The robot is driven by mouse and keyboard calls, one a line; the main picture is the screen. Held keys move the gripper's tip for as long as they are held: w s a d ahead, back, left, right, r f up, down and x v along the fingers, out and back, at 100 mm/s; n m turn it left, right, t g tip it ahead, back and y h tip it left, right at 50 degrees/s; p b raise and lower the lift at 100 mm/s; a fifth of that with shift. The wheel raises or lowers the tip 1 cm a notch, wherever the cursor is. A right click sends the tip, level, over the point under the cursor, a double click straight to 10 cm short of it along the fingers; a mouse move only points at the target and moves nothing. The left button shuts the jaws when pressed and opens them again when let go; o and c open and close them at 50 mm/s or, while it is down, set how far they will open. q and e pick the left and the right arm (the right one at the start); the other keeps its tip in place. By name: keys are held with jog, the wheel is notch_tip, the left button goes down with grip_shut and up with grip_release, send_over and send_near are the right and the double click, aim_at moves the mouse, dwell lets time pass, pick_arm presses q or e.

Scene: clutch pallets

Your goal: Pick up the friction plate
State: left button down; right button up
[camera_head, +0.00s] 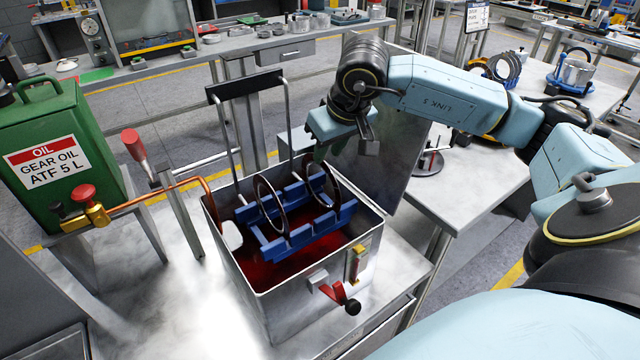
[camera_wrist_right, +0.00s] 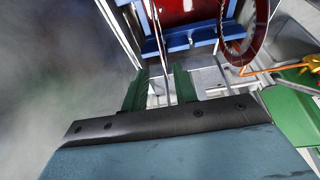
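Two thin dark ring-shaped friction plates stand upright in a blue rack (camera_head: 285,240) inside an open metal tank (camera_head: 262,290) of red oil. The left plate (camera_head: 259,196) is free of any gripper. The right plate (camera_head: 337,186) is under my right gripper (camera_head: 322,151), which points down near its top. In the right wrist view, the green fingers (camera_wrist_right: 161,72) are apart, with a plate (camera_wrist_right: 153,25) seen nearly edge-on in line with the gap. Contact cannot be told. The other plate (camera_wrist_right: 228,50) shows to the right there. My left gripper is not in view.
A black-handled frame (camera_head: 243,85) rises from the rack. A green oil can (camera_head: 60,150) and copper pipe (camera_head: 180,186) stand left of the tank. A red-levered tap (camera_head: 335,292) sticks out at the tank's front. A side table (camera_head: 455,195) is at right.

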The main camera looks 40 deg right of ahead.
jog(key=shift+w+a+p+x, duration=0.1)
jog(key=shift+p+x, duration=0.05)
jog(key=shift+x, duration=0.85)
jog(key=shift+w+a+p+x, duration=0.1)
jog(key=shift+w+p+x, duration=0.1)
jog(key=shift+x, duration=0.75)
jog(key=shift+w+a+p+x, duration=0.1)
jog(key=shift+p+x, duration=0.05)
jog(key=shift+x, duration=0.85)
jog(key=shift+r, duration=0.2)
grip_shut()
